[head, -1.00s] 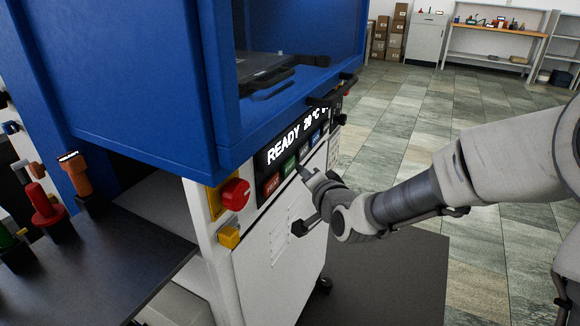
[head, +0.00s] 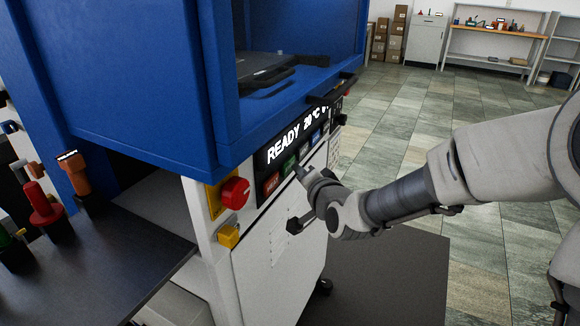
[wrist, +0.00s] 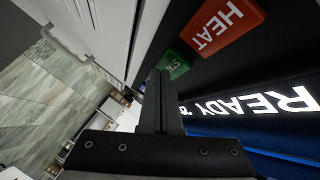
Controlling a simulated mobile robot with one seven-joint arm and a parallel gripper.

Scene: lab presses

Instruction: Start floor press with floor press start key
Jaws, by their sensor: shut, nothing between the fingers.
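The floor press (head: 150,95) is a blue frame over a white cabinet. Its dark control panel shows a lit "READY" display (head: 284,144), with a row of coloured keys below. The green start key (head: 289,166) sits beside the red HEAT key (head: 272,183). In the wrist view the green key (wrist: 173,65), its label partly visible, lies just beyond the fingertips, with the red HEAT key (wrist: 225,28) to its upper right. My gripper (head: 299,172) is shut and empty, its fingertips close to the green key. They also show in the wrist view (wrist: 157,78). I cannot tell whether they touch it.
A red knob (head: 235,193) and a yellow part (head: 229,236) are on the cabinet's left edge. A black handle (head: 294,225) sticks out below the panel. A dark table (head: 110,262) with coloured-handled tools stands at left. Tiled floor is clear at right.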

